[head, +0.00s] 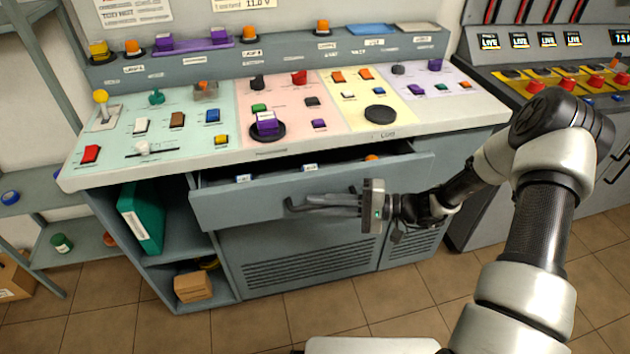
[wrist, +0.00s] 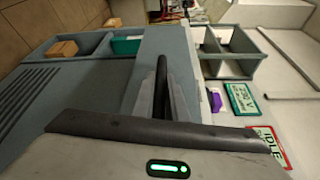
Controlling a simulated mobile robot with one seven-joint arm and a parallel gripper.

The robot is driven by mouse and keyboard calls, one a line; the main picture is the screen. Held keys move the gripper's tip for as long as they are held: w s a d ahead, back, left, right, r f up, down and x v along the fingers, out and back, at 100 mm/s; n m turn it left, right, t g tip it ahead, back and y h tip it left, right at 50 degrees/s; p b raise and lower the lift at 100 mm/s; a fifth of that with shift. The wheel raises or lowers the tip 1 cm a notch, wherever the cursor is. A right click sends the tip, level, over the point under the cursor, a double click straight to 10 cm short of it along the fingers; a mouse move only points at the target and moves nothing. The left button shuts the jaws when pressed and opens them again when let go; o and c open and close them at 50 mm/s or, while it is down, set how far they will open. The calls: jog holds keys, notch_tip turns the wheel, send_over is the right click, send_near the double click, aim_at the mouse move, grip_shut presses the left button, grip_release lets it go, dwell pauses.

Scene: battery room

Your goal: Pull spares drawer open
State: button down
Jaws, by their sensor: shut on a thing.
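The spares drawer (head: 240,205) is a grey-blue drawer under the console top, and it stands partly open. Inside it, small labelled parts and an orange item show through the gap; most of the inside is hidden by the console top. My gripper (head: 300,203) is in front of the drawer front, shut on the dark drawer handle. In the wrist view the dark handle bar (wrist: 161,80) stands between my grey fingers, and the drawer front (wrist: 168,45) lies just beyond.
The console top (head: 230,130) carries buttons, switches and a black dial. An open shelf with a teal binder (head: 142,222) and a cardboard box (head: 193,287) is at lower left. A second console (head: 560,85) stands at right. The tiled floor in front is clear.

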jog(key=s+d+p, duration=0.1)
jog(key=s+d, duration=0.1)
jog(key=s, duration=0.7)
jog(key=shift+s+d, duration=0.25)
jog(key=shift+d, duration=0.15)
jog(key=c, duration=1.8)
grip_release()
jog(key=shift+o, duration=0.2)
jog(key=s+d+r+p, duration=0.1)
jog(key=d, duration=1.6)
jog(key=shift+s+d+r, duration=0.15)
jog(key=shift+s+r, duration=0.05)
jog(key=shift+s, duration=0.2)
